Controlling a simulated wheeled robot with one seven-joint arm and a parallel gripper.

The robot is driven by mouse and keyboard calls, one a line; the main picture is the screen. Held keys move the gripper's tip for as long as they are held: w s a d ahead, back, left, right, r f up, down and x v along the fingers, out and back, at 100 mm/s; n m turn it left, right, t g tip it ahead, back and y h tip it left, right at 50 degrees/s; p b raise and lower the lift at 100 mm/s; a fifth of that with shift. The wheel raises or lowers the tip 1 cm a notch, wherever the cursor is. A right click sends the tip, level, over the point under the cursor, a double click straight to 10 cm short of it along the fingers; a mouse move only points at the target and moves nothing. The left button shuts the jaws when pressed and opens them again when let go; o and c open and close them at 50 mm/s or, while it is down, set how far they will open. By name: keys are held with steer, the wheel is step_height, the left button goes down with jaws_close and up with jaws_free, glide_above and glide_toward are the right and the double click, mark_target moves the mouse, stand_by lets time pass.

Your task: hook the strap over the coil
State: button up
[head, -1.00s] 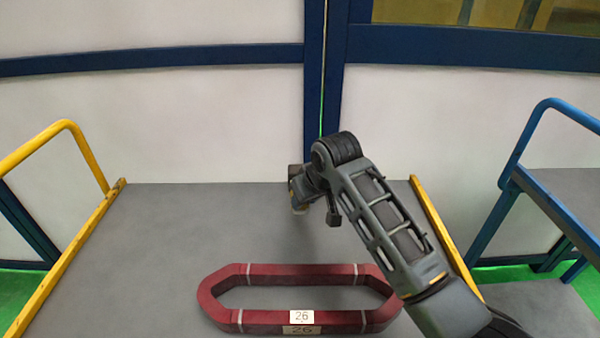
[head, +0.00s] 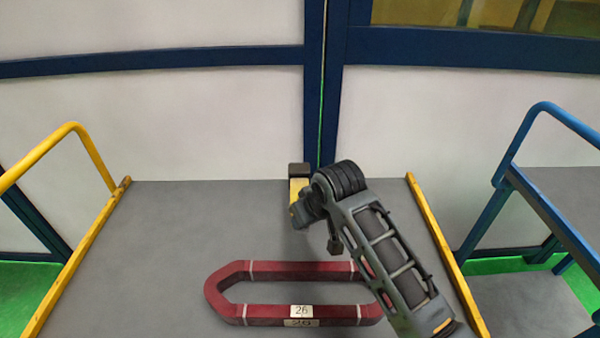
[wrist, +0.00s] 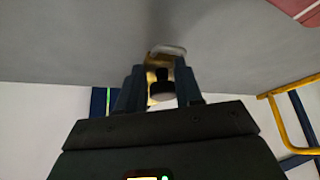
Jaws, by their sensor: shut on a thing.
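The coil (head: 262,310) is a flat, dark red loop with pale bands and a "26" label, lying on the grey table; its right end is hidden behind my arm. A red corner, likely the coil (wrist: 301,8), shows in the wrist view. My gripper (wrist: 159,78) is shut on a yellow piece with a dark knob and a pale end, seemingly the strap (wrist: 167,51). In the head view, a yellow piece with a dark block, probably that strap (head: 299,186), shows behind my gripper (head: 300,212), beyond the coil and apart from it. Its lower end is hidden.
The grey table (head: 170,240) is clear left of and behind the coil. A yellow rail (head: 85,150) stands at the left edge and a yellow bar (head: 430,215) runs along the right. A blue-framed stand (head: 515,185) is further right. A pale wall is behind.

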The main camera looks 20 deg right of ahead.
steer(key=shift+s+a+f+p, duration=0.2)
steer(key=shift+s+a+p, duration=0.25)
steer(key=shift+s, duration=0.35)
steer(key=shift+s+a+f+p, duration=0.15)
steer(key=shift+s+a+p, duration=0.15)
steer(key=shift+s+a, duration=0.35)
steer(key=shift+s+a+f+p, duration=0.2)
steer(key=shift+s+a+p, duration=0.2)
steer(key=shift+s, duration=0.5)
steer(key=shift+s+a+r+p, duration=0.1)
steer(key=shift+s+a+p, duration=0.2)
steer(key=shift+s, duration=0.35)
steer(key=shift+s+a+p, duration=0.1)
steer(key=shift+s+p, duration=0.3)
steer(key=shift+s, duration=0.25)
steer(key=shift+o, duration=0.3)
steer(key=shift+s+a, duration=0.9)
steer(key=shift+s, duration=1.85)
steer(key=shift+s+a, duration=0.85)
steer(key=shift+s, duration=1.95)
steer(key=shift+s+a, duration=0.9)
steer(key=shift+s, duration=1.85)
steer(key=o, duration=1.7)
steer(key=shift+w+d+r, duration=0.1)
steer(key=shift+w+d, duration=0.1)
steer(key=shift+w, duration=0.05)
steer(key=shift+w+d+r, duration=0.1)
